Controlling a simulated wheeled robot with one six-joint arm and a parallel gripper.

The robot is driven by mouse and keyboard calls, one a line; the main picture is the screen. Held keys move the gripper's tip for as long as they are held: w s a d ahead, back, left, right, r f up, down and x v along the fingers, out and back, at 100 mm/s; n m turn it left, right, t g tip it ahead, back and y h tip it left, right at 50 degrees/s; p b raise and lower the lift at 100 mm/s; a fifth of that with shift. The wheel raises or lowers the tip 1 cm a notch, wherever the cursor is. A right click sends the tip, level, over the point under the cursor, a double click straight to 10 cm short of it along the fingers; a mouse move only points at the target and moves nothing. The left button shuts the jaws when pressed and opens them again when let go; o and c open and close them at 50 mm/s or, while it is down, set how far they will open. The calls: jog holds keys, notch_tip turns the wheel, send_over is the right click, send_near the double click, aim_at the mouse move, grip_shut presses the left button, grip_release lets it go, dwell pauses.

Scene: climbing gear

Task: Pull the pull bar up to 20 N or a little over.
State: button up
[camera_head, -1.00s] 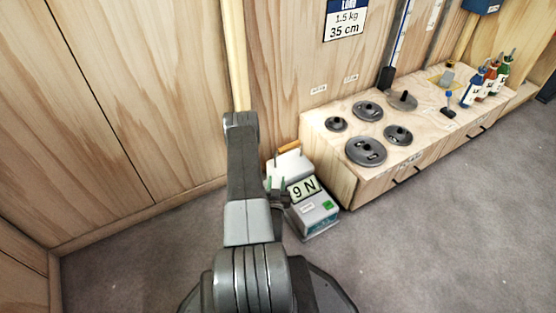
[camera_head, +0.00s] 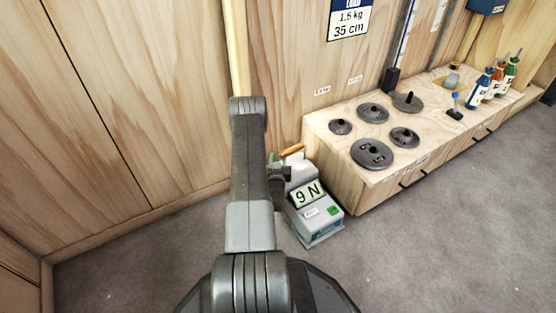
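The force gauge box (camera_head: 318,226) stands on the floor beside the low wooden bench, and its display (camera_head: 307,193) reads 9 N. The pull bar (camera_head: 294,150), a short orange-brown handle, shows at the back of the box. My gripper (camera_head: 277,162) is at the left end of the bar, partly hidden by my own arm.
The wooden bench (camera_head: 352,190) stands right of the box, with several grey weight plates (camera_head: 371,153) and several bottles (camera_head: 480,88) on it. A wooden wall (camera_head: 140,100) rises behind and to the left. The carpet (camera_head: 420,250) in front is clear.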

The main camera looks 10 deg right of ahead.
grip_shut()
jog(key=shift+r+p, duration=1.2)
jog(key=shift+r, duration=1.25)
dwell(0.7)
dwell(0.5)
jog(key=shift+f+b, duration=1.25)
jog(key=shift+f, duration=0.9)
grip_release()
jog(key=shift+f, duration=0.15)
